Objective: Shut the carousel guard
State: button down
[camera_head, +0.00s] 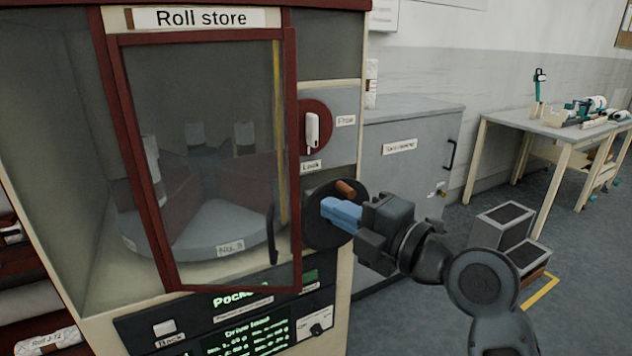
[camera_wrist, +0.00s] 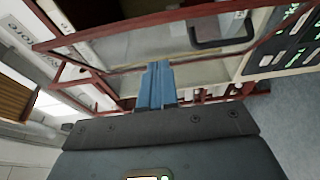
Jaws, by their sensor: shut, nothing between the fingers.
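The carousel guard (camera_head: 293,200) is a clear door in a dark red frame on the front of the roll store. Its black handle (camera_head: 272,235) is near its right edge. The guard appears to stand a little out from the cabinet; how far is hard to judge. In the wrist view, the guard's red frame (camera_wrist: 110,31) and handle (camera_wrist: 222,42) lie beyond my fingers. Behind the guard is the grey carousel (camera_head: 215,228). My gripper (camera_head: 328,208), with blue fingers, is shut and empty just right of the guard's right edge; contact is unclear. It also shows in the wrist view (camera_wrist: 156,72).
A dark round wheel with a brown knob (camera_head: 346,187) is behind my fingers. Above it, a white lever (camera_head: 312,130) sits on a red disc, with labels "Free" and "Lock". A control panel (camera_head: 160,330) is below. A grey cabinet (camera_head: 410,160) stands to the right.

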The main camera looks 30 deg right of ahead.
jog(key=p, duration=0.1)
send_near(291, 178)
jog(key=w+a, duration=0.2)
jog(key=a, duration=0.2)
jog(key=w+d, duration=0.1)
jog(key=w+d+p, duration=0.1)
jog(key=w, duration=0.1)
jog(key=shift+w+r, duration=0.1)
jog(key=shift+w, duration=0.15)
jog(key=shift+d, duration=0.1)
jog(key=w+d+n+g+y+b, duration=0.2)
jog(key=w+d+y+b, duration=0.2)
jog(key=w+b, duration=0.7)
jog(key=shift+d+n+b, duration=0.2)
jog(key=shift+n+b, duration=0.2)
jog(key=shift+b, duration=1.85)
